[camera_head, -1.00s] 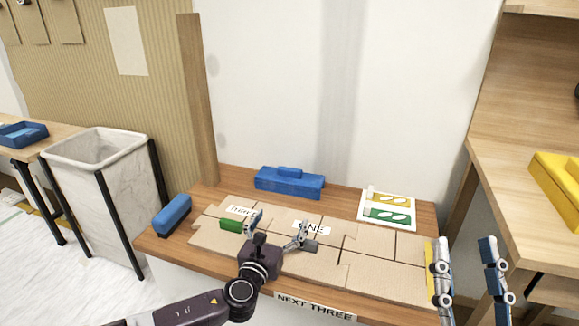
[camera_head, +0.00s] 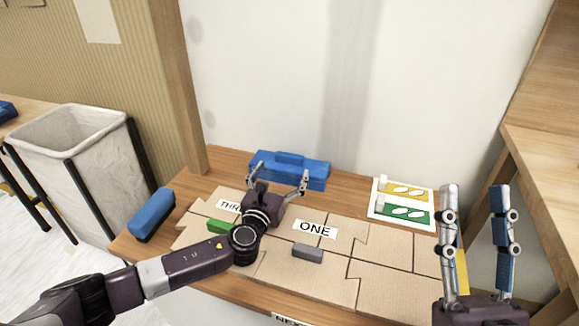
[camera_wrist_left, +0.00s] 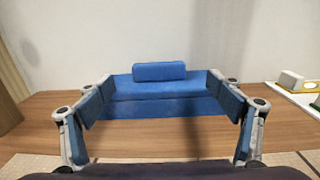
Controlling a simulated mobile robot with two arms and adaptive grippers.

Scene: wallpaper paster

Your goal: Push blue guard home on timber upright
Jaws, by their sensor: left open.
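A blue block with a raised bar on top (camera_head: 292,165) lies at the back of the table against the white wall. It fills the middle of the left wrist view (camera_wrist_left: 160,88). I take it for the guard. The timber upright (camera_head: 178,90) stands at the wall's left edge, clear to the left of the block. My left gripper (camera_head: 279,176) is open and empty in front of the block, its fingers spread toward the block's two ends. Whether they touch it is unclear. My right gripper (camera_head: 475,188) is open and empty at the lower right.
Another blue block with a dark base (camera_head: 152,214) sits at the table's left edge. Cardboard pieces (camera_head: 345,240) cover the front, with a green block (camera_head: 219,227) and grey block (camera_head: 307,251) on them. A card (camera_head: 402,202) lies back right. A bin (camera_head: 75,160) stands left.

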